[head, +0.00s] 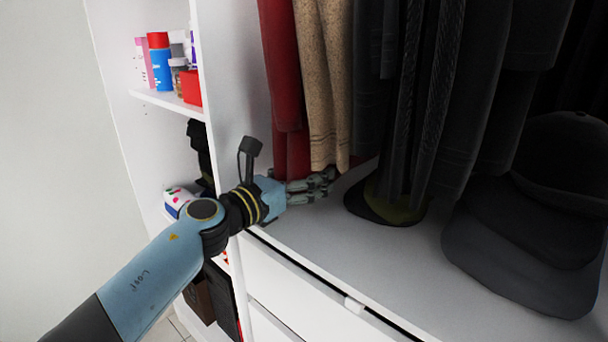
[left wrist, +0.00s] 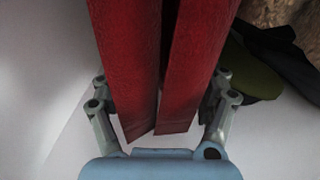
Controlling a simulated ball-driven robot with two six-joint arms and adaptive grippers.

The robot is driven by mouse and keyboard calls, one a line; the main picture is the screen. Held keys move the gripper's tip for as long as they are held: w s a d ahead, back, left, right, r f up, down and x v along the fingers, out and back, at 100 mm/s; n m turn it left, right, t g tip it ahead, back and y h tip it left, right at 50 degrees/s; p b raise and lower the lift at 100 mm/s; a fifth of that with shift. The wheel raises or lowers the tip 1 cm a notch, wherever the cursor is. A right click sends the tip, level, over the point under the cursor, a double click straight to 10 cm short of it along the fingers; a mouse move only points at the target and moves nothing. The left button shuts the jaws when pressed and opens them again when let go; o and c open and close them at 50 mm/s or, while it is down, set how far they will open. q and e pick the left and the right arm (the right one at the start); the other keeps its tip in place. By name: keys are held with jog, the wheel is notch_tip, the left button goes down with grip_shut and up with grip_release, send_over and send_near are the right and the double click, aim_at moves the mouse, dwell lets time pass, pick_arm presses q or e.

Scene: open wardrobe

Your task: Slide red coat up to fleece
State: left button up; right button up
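The red coat (head: 284,70) hangs at the left end of the wardrobe's hanging space. The tan, speckled fleece (head: 325,75) hangs close on its right, and a brown patch of it seems to show at the top right of the left wrist view (left wrist: 288,18). My left gripper (head: 318,184) is at the coat's lower end, low over the wardrobe floor. In the left wrist view its fingers (left wrist: 165,95) are wide apart, one on each side of the red coat's hem (left wrist: 150,60). The fingertips are partly hidden by the cloth. My right gripper is not in view.
Dark garments (head: 430,90) hang right of the fleece. A dark cap with olive lining (head: 395,208) and larger dark caps (head: 535,235) lie on the wardrobe floor (head: 340,240). A white divider (head: 230,70) stands left of the coat, beside shelves with bottles (head: 161,65).

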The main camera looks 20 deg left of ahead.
pick_arm(q)
jog(key=c, duration=1)
jog(key=shift+a, duration=0.15)
jog(key=shift+w+a, duration=0.2)
jog(key=shift+a, duration=0.15)
jog(key=o, duration=1.8)
jog(key=shift+a, duration=0.1)
jog(key=shift+c, duration=0.2)
jog(key=v, duration=1.2)
